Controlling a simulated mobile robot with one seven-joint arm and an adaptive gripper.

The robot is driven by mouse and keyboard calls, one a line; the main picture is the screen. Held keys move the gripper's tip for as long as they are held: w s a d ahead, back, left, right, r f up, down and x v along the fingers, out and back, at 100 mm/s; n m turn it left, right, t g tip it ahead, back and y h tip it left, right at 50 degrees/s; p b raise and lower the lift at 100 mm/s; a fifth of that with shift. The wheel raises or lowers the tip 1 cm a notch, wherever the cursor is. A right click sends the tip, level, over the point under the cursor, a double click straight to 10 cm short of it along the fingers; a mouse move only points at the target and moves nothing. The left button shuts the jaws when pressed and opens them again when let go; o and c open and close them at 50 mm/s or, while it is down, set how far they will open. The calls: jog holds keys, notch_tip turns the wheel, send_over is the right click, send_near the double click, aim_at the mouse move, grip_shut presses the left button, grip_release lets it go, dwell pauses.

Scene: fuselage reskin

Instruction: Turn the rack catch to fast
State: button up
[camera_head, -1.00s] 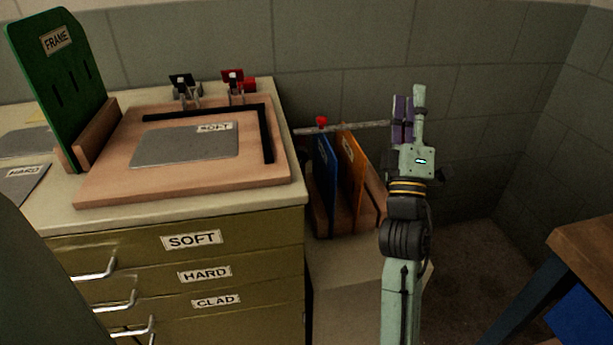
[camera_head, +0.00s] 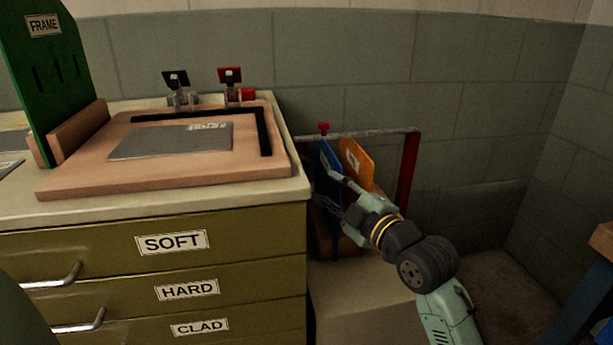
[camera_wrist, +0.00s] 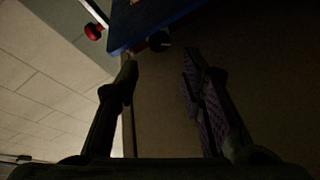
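The rack stands low between the drawer cabinet and the wall, with a grey bar (camera_head: 365,134) across its top. A small red knob (camera_head: 324,128), which looks like the catch, sits on the bar near its left end. A blue panel (camera_head: 325,158) and an orange panel (camera_head: 357,163) stand in the rack below the bar. My gripper (camera_head: 328,188) is at the blue panel's front, below the knob. In the wrist view its fingers (camera_wrist: 160,72) are apart with nothing between them. The blue panel (camera_wrist: 150,25) and a red knob (camera_wrist: 93,32) show beyond the fingertips.
A red post (camera_head: 409,170) holds the bar's right end. The cabinet (camera_head: 285,245) with a wooden board (camera_head: 75,178) on top stands close to the left. A table (camera_head: 602,238) is at the far right. Floor between is clear.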

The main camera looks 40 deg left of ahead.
aim_at(307, 171)
jog(key=p+x, duration=0.2)
jog(key=x, duration=0.7)
jog(key=shift+w+a, duration=0.15)
jog(key=shift+a, duration=0.2)
jog(key=shift+c, duration=0.5)
grip_shut()
